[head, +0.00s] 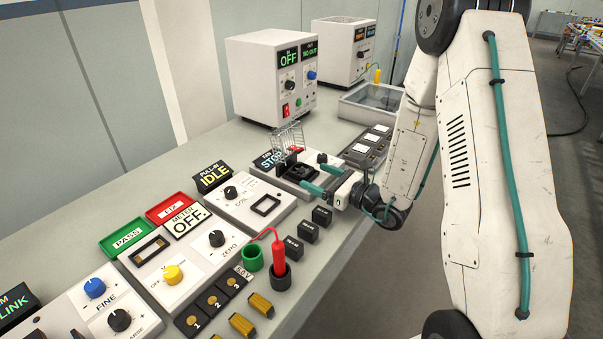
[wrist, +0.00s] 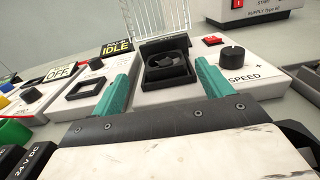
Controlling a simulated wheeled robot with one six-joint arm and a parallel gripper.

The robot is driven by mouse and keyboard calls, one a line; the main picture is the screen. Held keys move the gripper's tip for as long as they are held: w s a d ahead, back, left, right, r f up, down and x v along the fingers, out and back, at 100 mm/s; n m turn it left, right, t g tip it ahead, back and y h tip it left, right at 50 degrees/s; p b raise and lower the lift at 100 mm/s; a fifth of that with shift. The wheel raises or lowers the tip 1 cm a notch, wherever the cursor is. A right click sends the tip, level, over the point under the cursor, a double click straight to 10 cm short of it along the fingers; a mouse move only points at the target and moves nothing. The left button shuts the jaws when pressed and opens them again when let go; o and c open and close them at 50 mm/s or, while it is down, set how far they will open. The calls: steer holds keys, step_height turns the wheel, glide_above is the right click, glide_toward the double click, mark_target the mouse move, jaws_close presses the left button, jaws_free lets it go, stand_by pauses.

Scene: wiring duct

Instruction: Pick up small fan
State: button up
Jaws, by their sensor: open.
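The small fan (wrist: 168,66) appears to be the dark part sitting in a black square holder on a white test unit, seen in the wrist view. In the head view the fan's spot (head: 299,172) is small and dark, so its outline is hard to tell. A wire guard (head: 289,136) stands upright behind it. My gripper (head: 318,174) is open, with its teal fingers just right of the holder in the head view. I cannot tell whether either finger touches the unit.
The fan's unit has a SPEED knob (wrist: 232,58) and a red switch (wrist: 214,41) close to the right finger. A STOP display (head: 271,160) stands behind it. The coil unit (head: 250,203) is beside it. Black 24 V blocks (head: 308,232) line the bench front.

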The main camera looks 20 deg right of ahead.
mark_target(306, 171)
steer(key=x, duration=0.5)
steer(key=shift+w+d+f, duration=0.15)
steer(key=shift+w+f, duration=0.05)
steer(key=shift+w, duration=0.1)
steer(key=c, duration=1.1)
steer(key=shift+r, duration=0.15)
